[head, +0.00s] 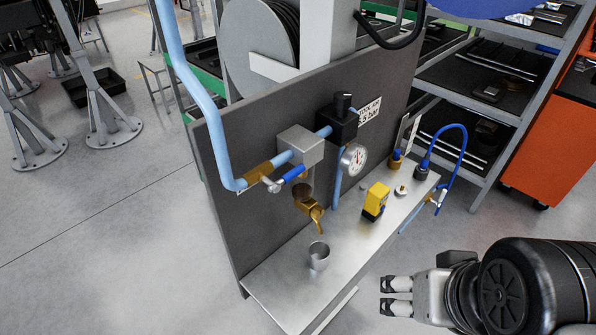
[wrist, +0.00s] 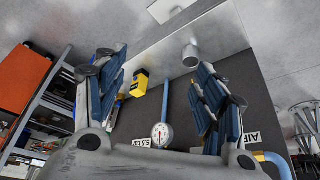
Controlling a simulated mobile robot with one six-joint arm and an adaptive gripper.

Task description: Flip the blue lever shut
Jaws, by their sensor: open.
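The blue lever (head: 294,173) is on a brass valve (head: 258,172) in the light-blue pipe, at the left of the dark panel in the head view. Its blue grip points right and slightly up, roughly along the pipe. My gripper (head: 384,297) is at the lower right in the head view, in front of the shelf, well apart from the lever. Its two fingers are spread with nothing between them. In the wrist view my gripper (wrist: 158,82) is open, its fingers framing the panel. I cannot make out the lever there; the right finger may hide it.
A brass tap (head: 309,207) hangs below, over a metal cup (head: 319,256). A yellow device (head: 376,199) and blue hose (head: 463,150) are on the metal shelf (head: 285,292).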

